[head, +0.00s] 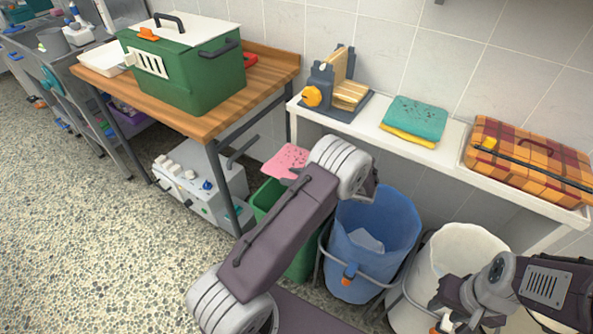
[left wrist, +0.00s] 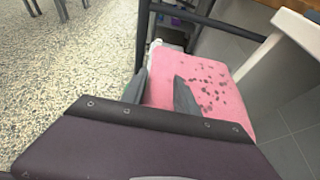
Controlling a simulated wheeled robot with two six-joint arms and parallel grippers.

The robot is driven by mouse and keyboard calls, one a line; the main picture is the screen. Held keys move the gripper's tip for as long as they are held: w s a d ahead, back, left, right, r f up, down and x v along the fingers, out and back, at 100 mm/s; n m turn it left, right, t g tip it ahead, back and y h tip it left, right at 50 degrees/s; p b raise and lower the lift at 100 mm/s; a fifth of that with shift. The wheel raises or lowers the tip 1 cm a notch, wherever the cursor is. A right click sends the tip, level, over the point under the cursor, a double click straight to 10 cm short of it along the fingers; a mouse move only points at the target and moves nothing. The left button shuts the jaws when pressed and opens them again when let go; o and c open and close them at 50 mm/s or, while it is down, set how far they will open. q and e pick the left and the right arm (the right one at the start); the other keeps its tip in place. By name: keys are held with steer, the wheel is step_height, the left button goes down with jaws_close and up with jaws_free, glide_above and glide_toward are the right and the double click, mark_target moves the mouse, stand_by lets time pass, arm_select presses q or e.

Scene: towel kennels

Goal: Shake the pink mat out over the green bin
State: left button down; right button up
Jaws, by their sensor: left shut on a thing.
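The pink mat (head: 284,158), dotted with dark specks, hangs over or near the mouth of the green bin (head: 266,197). In the left wrist view the mat (left wrist: 215,95) spreads out beyond the fingers, specks on its upper face. My left gripper (left wrist: 162,88) is shut on the mat's near edge; in the head view its fingers (head: 292,180) are mostly hidden behind my left arm. The arm also hides the middle of the bin. My right gripper (head: 455,318) is low at the lower right, in front of the white bin; its jaws are too unclear to read.
A blue bin (head: 372,235) and a white bin (head: 462,245) stand right of the green bin. A white shelf (head: 458,134) above holds a teal folded towel (head: 415,118) and a plaid case (head: 525,158). A wooden table (head: 265,72) with a green carrier (head: 190,75) stands left.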

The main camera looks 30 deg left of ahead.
arm_select(q)
step_height(320, 180, up, 8)
steer(key=p, duration=0.7)
steer(key=shift+r, duration=0.15)
step_height(320, 180, down, 8)
steer(key=b, duration=0.6)
steer(key=shift+f, duration=0.2)
steer(key=shift+r+p, duration=0.3)
steer(key=shift+p, duration=0.05)
step_height(320, 180, up, 8)
steer(key=p, duration=0.7)
step_height(320, 180, down, 9)
steer(key=b, duration=0.6)
steer(key=shift+r, duration=0.6)
